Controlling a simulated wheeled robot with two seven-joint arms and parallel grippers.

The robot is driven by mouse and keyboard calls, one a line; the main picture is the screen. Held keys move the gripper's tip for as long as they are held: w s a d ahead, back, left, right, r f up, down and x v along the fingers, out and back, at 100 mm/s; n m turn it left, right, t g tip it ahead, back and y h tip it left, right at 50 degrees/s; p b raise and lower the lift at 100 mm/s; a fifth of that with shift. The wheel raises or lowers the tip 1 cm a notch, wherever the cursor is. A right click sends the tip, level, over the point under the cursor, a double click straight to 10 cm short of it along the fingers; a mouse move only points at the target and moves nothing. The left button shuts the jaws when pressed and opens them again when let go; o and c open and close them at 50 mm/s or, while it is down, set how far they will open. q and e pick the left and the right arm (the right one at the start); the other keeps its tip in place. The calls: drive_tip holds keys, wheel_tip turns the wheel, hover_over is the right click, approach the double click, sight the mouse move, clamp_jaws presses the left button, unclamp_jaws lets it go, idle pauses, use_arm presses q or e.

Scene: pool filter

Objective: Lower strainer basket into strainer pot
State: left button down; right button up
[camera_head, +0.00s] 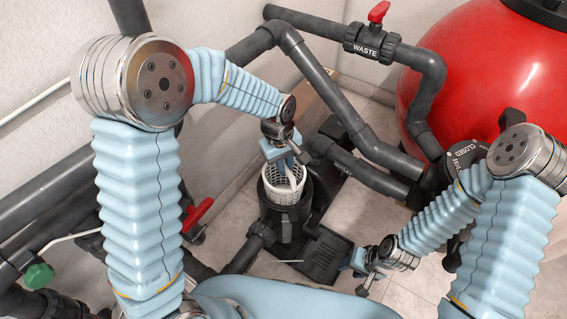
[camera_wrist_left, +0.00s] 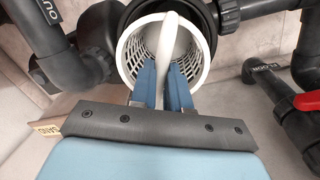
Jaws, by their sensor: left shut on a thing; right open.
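The white perforated strainer basket (camera_head: 284,190) is upright at the mouth of the black strainer pot (camera_head: 292,222), with its upper part standing above the rim. My left gripper (camera_head: 287,160) is over the basket, shut on its white handle. In the left wrist view my left gripper (camera_wrist_left: 162,98) pinches the handle of the basket (camera_wrist_left: 132,52), and the dark pot rim (camera_wrist_left: 138,10) shows behind it. The basket's bottom is hidden inside the pot. My right gripper (camera_head: 362,278) is open and empty, low at the right of the pot.
Dark pipes (camera_head: 335,110) run behind and right of the pot. A red-handled valve marked WASTE (camera_head: 372,45) and a red tank (camera_head: 470,75) stand at the back right. A black lid-like part (camera_head: 325,255) lies right of the pot. A red valve handle (camera_head: 197,215) is at left.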

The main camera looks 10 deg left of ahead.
use_arm(q)
drive_tip(key=shift+w+d+r+p, duration=0.1)
drive_tip(key=shift+r+p, duration=0.45)
drive_tip(key=shift+r, duration=0.35)
drive_tip(key=shift+r+p, duration=0.9)
drive_tip(key=shift+r, duration=0.25)
drive_tip(key=shift+r+p, duration=1.9)
drive_tip(key=shift+r, duration=0.5)
drive_tip(key=shift+r+p, duration=1.9)
drive_tip(key=shift+r, duration=0.5)
drive_tip(key=shift+s, duration=0.2)
